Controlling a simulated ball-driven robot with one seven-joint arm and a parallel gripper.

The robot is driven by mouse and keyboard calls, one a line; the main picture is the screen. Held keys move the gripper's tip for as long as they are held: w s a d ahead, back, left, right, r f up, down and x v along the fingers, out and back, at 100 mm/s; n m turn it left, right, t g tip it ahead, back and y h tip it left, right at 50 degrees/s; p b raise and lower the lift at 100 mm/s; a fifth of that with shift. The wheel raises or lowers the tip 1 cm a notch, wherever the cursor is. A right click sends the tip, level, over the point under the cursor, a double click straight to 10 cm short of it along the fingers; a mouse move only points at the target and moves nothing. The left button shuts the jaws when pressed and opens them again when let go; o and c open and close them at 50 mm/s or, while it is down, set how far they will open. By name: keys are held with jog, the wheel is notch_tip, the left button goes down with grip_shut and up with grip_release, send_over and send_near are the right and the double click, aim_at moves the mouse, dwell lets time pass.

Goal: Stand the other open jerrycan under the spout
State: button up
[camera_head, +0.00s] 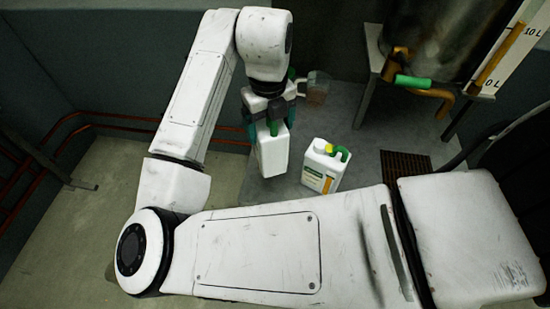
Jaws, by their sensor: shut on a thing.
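My gripper (271,119) points down and is shut on a white jerrycan (273,154) near the middle of the view. The gripper hides most of its top, so I cannot tell whether it has a cap. I also cannot tell whether its base touches the grey surface. A second white jerrycan (324,168), with a yellow cap, a green handle and a label, stands upright just right of the held one. The spout (432,93) is a brass-coloured pipe at upper right, below a metal tank (440,38), with a green-handled tap (412,82) beside it.
A clear jug (317,88) stands behind my gripper. A dark grate (405,166) lies in the grey floor slab (355,135) at right. A metal stand leg (366,98) is left of the spout. A white litre scale (518,45) is by the tank. Copper pipes (110,117) run along the left wall.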

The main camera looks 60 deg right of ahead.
jog(key=shift+w+d+f, duration=0.1)
jog(key=shift+w, duration=0.05)
jog(key=shift+d+f+m, duration=0.1)
jog(key=shift+f+m, duration=0.25)
jog(key=shift+m, duration=0.05)
notch_tip(320, 180, down, 9)
jog(key=shift+w+d+f, duration=0.1)
jog(key=shift+f, duration=0.1)
jog(key=o, duration=1.7)
jog(key=shift+o, duration=0.2)
notch_tip(320, 180, up, 12)
jog(key=shift+r, duration=0.15)
